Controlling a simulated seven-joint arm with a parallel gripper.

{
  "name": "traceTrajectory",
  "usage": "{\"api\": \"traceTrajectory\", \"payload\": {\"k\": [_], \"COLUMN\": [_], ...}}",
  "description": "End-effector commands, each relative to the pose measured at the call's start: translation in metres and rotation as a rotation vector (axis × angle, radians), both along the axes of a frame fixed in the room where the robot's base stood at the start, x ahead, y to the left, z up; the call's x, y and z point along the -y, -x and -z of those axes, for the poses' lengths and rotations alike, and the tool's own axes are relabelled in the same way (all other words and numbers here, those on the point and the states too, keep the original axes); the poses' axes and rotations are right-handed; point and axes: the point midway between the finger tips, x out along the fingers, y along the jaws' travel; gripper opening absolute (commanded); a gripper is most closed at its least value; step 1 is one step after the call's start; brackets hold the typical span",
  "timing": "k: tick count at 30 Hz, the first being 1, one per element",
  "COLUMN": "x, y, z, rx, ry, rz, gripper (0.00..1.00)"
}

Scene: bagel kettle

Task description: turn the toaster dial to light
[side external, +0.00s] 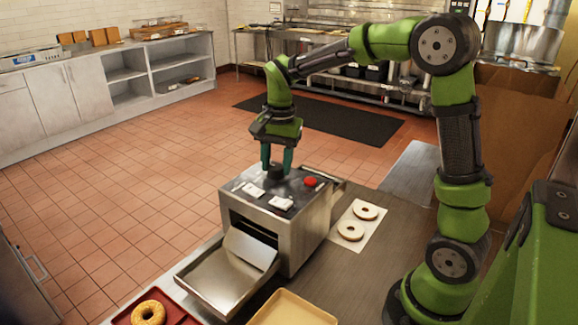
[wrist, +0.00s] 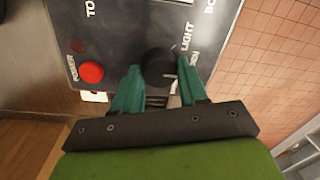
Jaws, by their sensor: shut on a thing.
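The toaster (side external: 300,235) is a steel box on the counter with a dark control panel on top. Its black round dial (side external: 276,171) is near the back of the panel. In the wrist view the dial (wrist: 159,67) sits between the two teal fingers, with a pale pointer mark at its right side, close to the "LIGHT" lettering (wrist: 187,37). My gripper (side external: 276,166) points down over the panel and is shut on the dial. It also shows in the wrist view (wrist: 160,80). The fingers hide part of the dial's sides and some lettering.
A red power button (side external: 310,182) and white labels are on the panel beside the dial. A sloping steel tray (side external: 222,283) sticks out in front. Two bagel halves (side external: 351,231) lie on paper to the right. Red (side external: 182,318) and tan (side external: 290,310) trays stand in front.

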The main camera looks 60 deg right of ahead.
Motion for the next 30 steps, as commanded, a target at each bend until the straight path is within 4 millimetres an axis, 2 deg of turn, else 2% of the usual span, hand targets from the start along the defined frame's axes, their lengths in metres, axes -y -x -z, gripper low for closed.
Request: {"api": "traceTrajectory", "payload": {"k": [11, 30], "x": [0.0005, 0.0016], "y": [-0.0007, -0.0020], "z": [-0.0009, -0.0012], "rx": [0.002, 0.003], "ry": [0.000, 0.000], "rz": [-0.155, -0.735], "gripper": [0.12, 0.12]}}
